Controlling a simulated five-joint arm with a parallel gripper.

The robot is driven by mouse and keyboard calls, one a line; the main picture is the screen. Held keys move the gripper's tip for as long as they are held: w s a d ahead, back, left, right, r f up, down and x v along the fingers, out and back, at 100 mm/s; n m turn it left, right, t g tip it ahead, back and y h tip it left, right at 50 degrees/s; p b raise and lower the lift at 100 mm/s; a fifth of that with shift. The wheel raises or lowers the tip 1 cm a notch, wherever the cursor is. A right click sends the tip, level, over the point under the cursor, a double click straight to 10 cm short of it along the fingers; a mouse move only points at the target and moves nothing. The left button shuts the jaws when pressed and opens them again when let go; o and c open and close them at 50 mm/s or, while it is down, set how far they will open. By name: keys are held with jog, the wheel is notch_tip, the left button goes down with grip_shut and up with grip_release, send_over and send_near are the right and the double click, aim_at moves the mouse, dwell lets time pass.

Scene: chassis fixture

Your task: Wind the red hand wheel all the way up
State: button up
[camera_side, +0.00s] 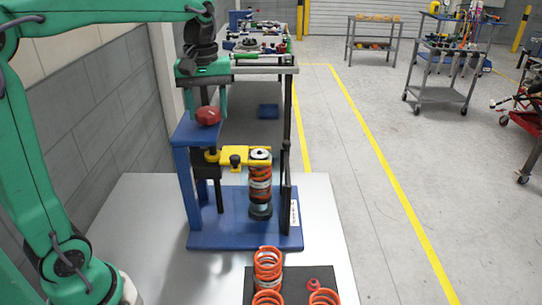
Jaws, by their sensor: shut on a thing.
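The red hand wheel (208,117) sits at the top left of the blue fixture (188,131). My gripper (206,103) reaches down from above with its fingers at the wheel, and it is shut on it. The fingers partly hide the wheel's upper side. Below, a yellow clamp (235,156) reaches right from the fixture's column to the top of an orange coil spring on a dark strut (260,185). The strut stands upright on the blue base (225,238).
Several loose orange springs (267,265) and a small red ring (313,285) are on a black mat (290,273) at the front. A dark upright post (287,200) stands right of the strut. Bare grey tabletop (140,210) lies left of the fixture. Carts (445,95) stand far off.

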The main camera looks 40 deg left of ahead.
jog(key=n, duration=0.6)
jog(key=shift+n, duration=1.5)
jog(key=n, duration=0.3)
jog(key=shift+n, duration=2.5)
jog(key=shift+n, duration=1)
jog(key=n, duration=0.6)
